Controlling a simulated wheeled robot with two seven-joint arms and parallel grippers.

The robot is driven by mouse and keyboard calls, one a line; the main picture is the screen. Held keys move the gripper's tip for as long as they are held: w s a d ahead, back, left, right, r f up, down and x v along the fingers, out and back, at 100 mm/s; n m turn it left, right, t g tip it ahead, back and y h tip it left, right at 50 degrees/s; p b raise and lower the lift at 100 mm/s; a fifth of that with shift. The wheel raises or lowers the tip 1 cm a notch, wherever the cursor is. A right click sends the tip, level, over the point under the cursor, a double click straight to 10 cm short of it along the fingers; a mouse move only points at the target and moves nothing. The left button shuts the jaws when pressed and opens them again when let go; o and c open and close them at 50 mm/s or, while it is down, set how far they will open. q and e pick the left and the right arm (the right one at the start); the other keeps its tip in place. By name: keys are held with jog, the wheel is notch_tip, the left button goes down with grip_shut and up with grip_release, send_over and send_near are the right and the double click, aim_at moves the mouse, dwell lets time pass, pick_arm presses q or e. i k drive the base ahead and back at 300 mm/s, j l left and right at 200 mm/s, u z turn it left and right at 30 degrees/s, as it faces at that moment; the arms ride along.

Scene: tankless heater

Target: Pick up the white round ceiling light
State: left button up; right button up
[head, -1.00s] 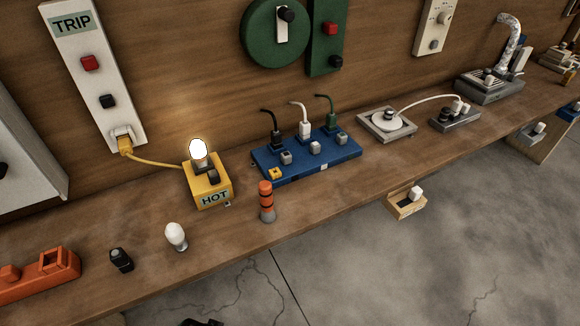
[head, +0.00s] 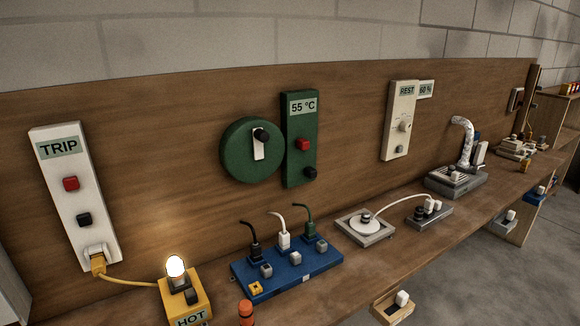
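A white round disc (head: 366,219) lies on a square grey base (head: 348,237) on the wooden bench, right of the blue board. It is the only white round fixture I see; I cannot tell for sure that it is the ceiling light. A white cable (head: 396,201) runs from it to a grey block (head: 429,216) with white plugs at its right. Neither of my grippers shows in the head view.
A blue board (head: 290,272) with several plugs and a yellow HOT box (head: 188,297) with a lit bulb (head: 175,266) stand left of the disc. Green, white and cream panels hang on the wooden backboard. A small wooden holder (head: 392,309) sticks out below the bench's front edge.

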aim_at(364, 224)
jog(key=l+u, duration=0.1)
jog(key=u, duration=0.45)
jog(key=i+l+u, duration=0.1)
jog(key=l+u, duration=0.25)
jog(key=l, duration=0.3)
jog(key=l+u, duration=0.35)
jog(key=l, duration=0.25)
jog(key=k+l+u, duration=0.1)
jog(key=l+u, duration=0.2)
jog(key=l, duration=0.35)
